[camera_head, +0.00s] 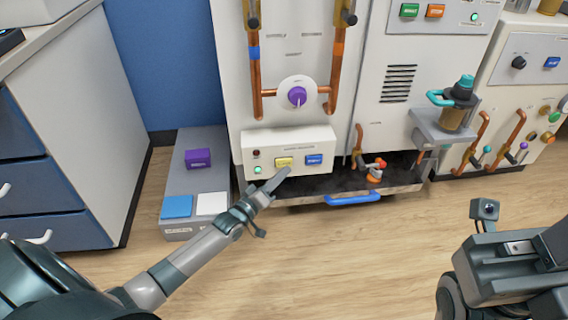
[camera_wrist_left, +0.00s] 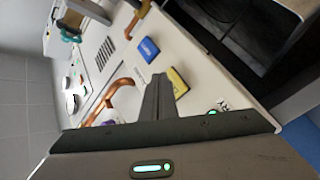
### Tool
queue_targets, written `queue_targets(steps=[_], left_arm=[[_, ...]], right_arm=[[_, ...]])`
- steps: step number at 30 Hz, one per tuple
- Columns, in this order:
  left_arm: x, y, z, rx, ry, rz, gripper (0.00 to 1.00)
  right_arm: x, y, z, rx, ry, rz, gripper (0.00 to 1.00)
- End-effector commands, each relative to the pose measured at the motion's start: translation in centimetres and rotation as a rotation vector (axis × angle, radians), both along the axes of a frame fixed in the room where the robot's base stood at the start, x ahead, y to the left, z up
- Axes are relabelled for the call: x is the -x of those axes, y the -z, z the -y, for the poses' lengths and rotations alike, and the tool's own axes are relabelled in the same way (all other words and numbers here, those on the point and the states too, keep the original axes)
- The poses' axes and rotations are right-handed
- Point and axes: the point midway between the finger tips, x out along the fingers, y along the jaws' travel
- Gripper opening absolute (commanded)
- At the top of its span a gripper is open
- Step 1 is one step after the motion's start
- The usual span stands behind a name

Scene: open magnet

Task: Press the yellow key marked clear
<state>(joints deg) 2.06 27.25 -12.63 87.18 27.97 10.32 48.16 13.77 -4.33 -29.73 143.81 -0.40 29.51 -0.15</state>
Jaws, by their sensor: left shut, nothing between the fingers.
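The yellow key (camera_head: 284,161) sits on a white control box low on the front of the white cabinet, left of a blue key (camera_head: 314,160). My left gripper (camera_head: 284,173) is shut and empty, its fingertips just below and in front of the yellow key. In the left wrist view the fingertips (camera_wrist_left: 157,80) lie right beside the yellow key (camera_wrist_left: 179,81); I cannot tell whether they touch it. The lettering on the key is too small to read. My right arm is at the lower right, and its fingers cannot be made out.
A green light (camera_head: 258,170) is left of the yellow key. A purple knob (camera_head: 297,96) and copper pipes are above. A low grey step (camera_head: 185,215) at the left bears purple, blue and white blocks. A tray with a blue handle (camera_head: 352,198) is below. The floor in front is clear.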

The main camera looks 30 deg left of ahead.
Motion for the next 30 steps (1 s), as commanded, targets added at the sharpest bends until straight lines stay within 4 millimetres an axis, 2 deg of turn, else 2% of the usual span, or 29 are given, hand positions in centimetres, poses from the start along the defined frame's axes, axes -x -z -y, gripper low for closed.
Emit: queue_targets(steps=[5,19,30], left_arm=[[0.4,-0.1,0.3,0.001,0.000,-0.002,0.00],[3.4,-0.2,2.5,0.003,0.001,-0.001,0.00],[4.1,0.0,2.9,0.000,0.000,0.000,0.00]], right_arm=[[0.1,-0.6,0.0,0.001,0.000,0.006,0.00],[0.1,-3.3,0.0,0.000,0.000,0.008,0.00],[0.1,-3.7,0.0,-0.001,0.000,0.008,0.00]])
